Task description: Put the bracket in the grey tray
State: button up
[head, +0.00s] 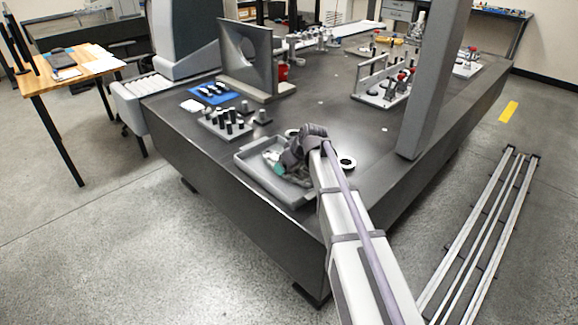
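The grey tray (249,172) lies on the near corner of the dark table. It holds small grey and teal-green pieces (276,167), too small and partly covered to identify. My arm reaches in from the lower right, and its wrist is bent over the tray's right side. My gripper (286,160) is at or just above the tray, largely hidden by the wrist, and I cannot see whether its fingers are open or shut. I cannot make out a bracket for certain; it may be among the pieces at the tray or hidden by my arm.
A rack of dark cylinders (228,122) stands just behind the tray. A white ring (347,163) lies right of my wrist. A grey column (432,85) rises at the right. The table's middle is mostly clear.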

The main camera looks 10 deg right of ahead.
jog(key=o, duration=1.3)
jog(key=shift+f, duration=0.1)
